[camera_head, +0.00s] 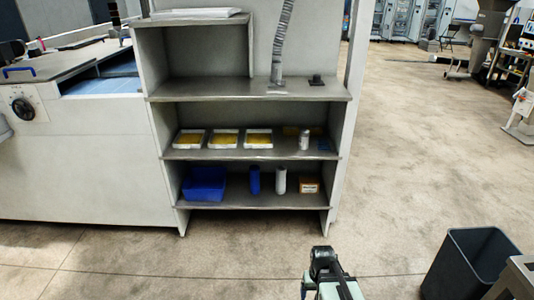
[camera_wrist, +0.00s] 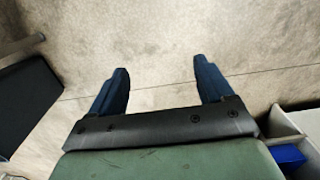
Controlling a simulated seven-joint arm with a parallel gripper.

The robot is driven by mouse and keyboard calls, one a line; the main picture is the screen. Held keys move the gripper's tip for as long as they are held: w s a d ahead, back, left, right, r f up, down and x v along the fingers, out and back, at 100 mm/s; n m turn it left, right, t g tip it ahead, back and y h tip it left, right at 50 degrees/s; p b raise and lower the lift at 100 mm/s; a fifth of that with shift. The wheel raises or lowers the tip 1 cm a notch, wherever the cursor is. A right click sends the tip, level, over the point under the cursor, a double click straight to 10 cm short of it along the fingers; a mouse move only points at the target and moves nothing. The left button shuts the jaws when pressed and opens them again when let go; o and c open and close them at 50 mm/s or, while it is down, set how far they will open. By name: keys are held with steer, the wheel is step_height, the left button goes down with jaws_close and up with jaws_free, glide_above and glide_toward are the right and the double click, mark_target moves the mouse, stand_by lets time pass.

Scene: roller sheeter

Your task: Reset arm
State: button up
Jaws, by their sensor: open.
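My gripper (camera_wrist: 161,66) is open in the wrist view, with its two dark blue fingers spread wide apart. Nothing is between the fingers; only bare concrete floor shows beyond them. In the head view, part of my arm shows at the bottom, right of the middle, over open floor in front of the shelf unit. The fingers cannot be made out there.
A grey shelf unit (camera_head: 158,130) holds yellow-filled trays (camera_head: 224,139), a blue bin (camera_head: 204,184), blue and white cylinders and a small orange box (camera_head: 309,186). A black waste bin (camera_head: 470,265) stands at lower right. Floor between is clear.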

steer(key=s+f+g, duration=0.3)
steer(key=s+f, duration=0.5)
steer(key=s, duration=0.5)
steer(key=s+f+g, duration=0.3)
steer(key=s+f, duration=0.6)
steer(key=s, duration=0.5)
steer(key=shift+s+f, duration=0.25)
steer(key=shift+f, duration=0.05)
